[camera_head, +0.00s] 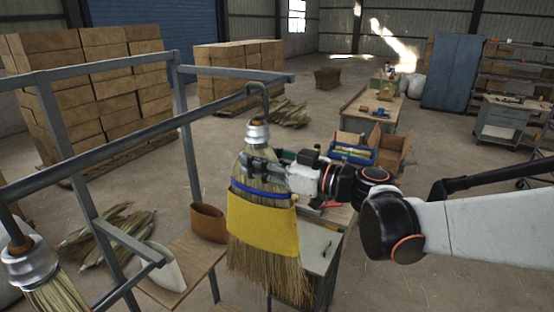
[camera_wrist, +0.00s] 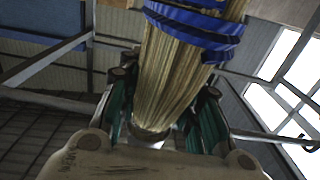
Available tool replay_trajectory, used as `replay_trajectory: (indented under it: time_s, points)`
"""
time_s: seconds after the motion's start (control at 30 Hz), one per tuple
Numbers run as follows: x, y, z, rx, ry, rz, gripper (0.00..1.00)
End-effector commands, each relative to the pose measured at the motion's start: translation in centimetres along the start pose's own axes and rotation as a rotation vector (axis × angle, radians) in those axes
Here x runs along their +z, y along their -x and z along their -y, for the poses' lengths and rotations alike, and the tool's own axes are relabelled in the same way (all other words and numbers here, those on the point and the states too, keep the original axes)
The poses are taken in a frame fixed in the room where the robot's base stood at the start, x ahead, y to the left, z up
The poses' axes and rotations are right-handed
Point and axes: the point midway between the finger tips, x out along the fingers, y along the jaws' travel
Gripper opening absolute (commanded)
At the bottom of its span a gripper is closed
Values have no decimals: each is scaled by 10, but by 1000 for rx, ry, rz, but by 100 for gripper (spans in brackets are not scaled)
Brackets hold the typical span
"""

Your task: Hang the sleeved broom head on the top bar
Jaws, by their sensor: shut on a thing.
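The broom head (camera_head: 262,257) hangs bristles down, with a yellow sleeve (camera_head: 262,222), a blue band and a silver cap (camera_head: 257,133) at its top. A dark hook (camera_head: 264,100) rises from the cap to the near end of a grey bar (camera_head: 140,145). They meet in the picture, but I cannot tell whether the bar bears the weight. My gripper (camera_head: 262,165) is shut on the straw neck between cap and blue band. In the wrist view, the straw (camera_wrist: 172,75) lies between green finger pads, with the blue band (camera_wrist: 200,28) beyond.
Another broom head (camera_head: 30,270) with a silver cap is at the lower left. The grey frame's uprights (camera_head: 75,160) stand left of my gripper. A wooden board with a brown holder (camera_head: 208,222) and a white scoop-like piece (camera_head: 165,265) is below. A workbench is behind my gripper.

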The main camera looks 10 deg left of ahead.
Motion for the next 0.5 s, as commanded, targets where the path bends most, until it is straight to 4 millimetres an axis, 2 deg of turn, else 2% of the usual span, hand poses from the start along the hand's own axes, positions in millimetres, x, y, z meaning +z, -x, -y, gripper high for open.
replay_trajectory:
  time_s: [0.5]
  points:
    - [-1, -37, 1, -1, 0, -1, 0]
